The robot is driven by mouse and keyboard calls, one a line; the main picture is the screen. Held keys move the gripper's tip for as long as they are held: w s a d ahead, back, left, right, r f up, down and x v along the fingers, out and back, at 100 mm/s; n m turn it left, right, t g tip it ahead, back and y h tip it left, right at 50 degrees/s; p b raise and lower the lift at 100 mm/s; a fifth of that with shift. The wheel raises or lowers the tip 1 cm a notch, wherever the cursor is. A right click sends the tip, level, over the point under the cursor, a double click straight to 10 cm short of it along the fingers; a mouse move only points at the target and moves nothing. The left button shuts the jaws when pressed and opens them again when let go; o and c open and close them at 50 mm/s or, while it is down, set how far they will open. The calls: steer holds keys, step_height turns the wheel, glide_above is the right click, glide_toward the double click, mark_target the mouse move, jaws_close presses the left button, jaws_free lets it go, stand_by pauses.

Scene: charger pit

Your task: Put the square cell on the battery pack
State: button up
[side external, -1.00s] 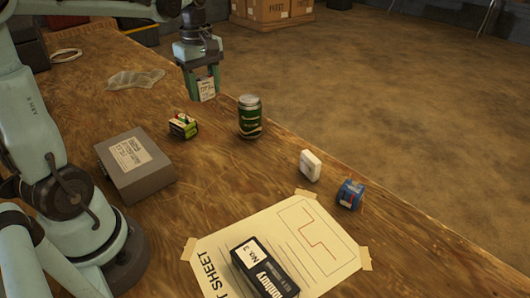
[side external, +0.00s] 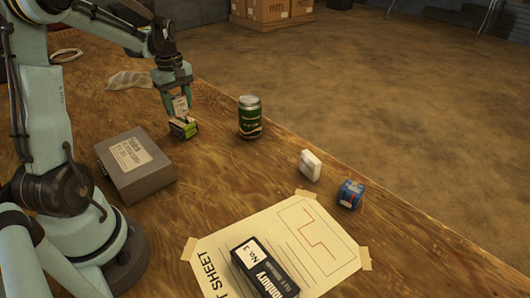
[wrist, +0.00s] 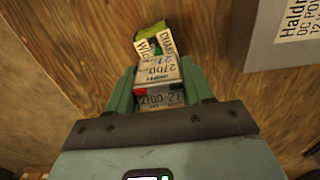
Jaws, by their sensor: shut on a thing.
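My gripper (side external: 179,104) is shut on the square cell (side external: 180,106), a small pale block with a printed label. In the wrist view the cell (wrist: 159,72) sits between the two green fingers. The battery pack (side external: 183,128), a small green and black block with a white label, lies on the wooden table under the cell. In the wrist view the pack (wrist: 153,40) shows just beyond the cell, turned slightly against it. The cell is right over the pack; I cannot tell whether they touch. The cell hides part of the pack's top.
A grey power supply box (side external: 137,168) stands left of the pack. A green can (side external: 250,118) stands to its right.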

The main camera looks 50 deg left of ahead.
steer(key=shift+f, duration=1.05)
steer(key=shift+f, duration=0.15)
steer(key=o, duration=1.2)
steer(key=shift+o, duration=0.2)
